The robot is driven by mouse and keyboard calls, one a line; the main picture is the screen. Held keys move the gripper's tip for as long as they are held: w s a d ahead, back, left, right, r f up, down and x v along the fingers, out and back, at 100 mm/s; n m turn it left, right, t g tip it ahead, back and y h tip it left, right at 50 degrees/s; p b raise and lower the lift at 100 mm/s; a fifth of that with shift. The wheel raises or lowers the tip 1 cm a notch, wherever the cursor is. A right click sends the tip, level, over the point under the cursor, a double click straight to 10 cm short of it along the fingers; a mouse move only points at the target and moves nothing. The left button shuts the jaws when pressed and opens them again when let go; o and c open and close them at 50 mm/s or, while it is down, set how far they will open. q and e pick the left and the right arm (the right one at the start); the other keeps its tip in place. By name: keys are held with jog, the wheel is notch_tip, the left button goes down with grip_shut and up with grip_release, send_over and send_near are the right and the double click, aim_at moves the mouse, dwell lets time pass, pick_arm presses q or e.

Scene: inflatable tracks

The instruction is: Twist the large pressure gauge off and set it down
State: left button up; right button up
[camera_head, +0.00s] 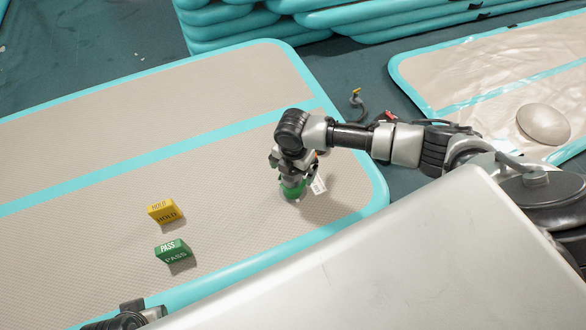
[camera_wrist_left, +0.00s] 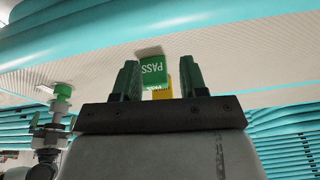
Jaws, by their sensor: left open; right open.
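My right gripper (camera_head: 291,170) points down over a green fitting (camera_head: 293,190) on the beige inflatable mat (camera_head: 110,150); the sheet's bare surface surrounds it. A white tag (camera_head: 319,185) shows beside the fitting. The right jaws are open, largely hidden by the wrist; I cannot tell whether they touch anything. No gauge dial shows clearly. In the left wrist view the green fitting (camera_wrist_left: 62,92) shows at the left, against my right gripper. My left gripper (camera_wrist_left: 158,72) is open and empty; only part of its arm shows at the head view's bottom left.
A yellow HOLD block (camera_head: 163,211) and a green PASS block (camera_head: 172,251) stand on the mat's left part. Stacked teal mats (camera_head: 240,25) lie behind. The mat around the blocks is clear.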

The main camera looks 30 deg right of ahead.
jog(key=shift+c, duration=0.2)
pick_arm(q)
jog(key=shift+r, duration=0.15)
pick_arm(e)
jog(key=c, duration=1.1)
jog(key=shift+p, duration=0.3)
jog(key=shift+c, duration=0.2)
jog(key=shift+m+p, duration=0.45)
jog(key=shift+m, duration=0.05)
jog(key=shift+m+p, duration=0.3)
jog(key=shift+p, duration=0.05)
pick_arm(q)
notch_tip(320, 180, down, 8)
jog(key=shift+w+d, duration=0.15)
jog(key=shift+w, duration=0.25)
jog(key=shift+r, duration=0.15)
pick_arm(e)
jog(key=shift+r, duration=0.1)
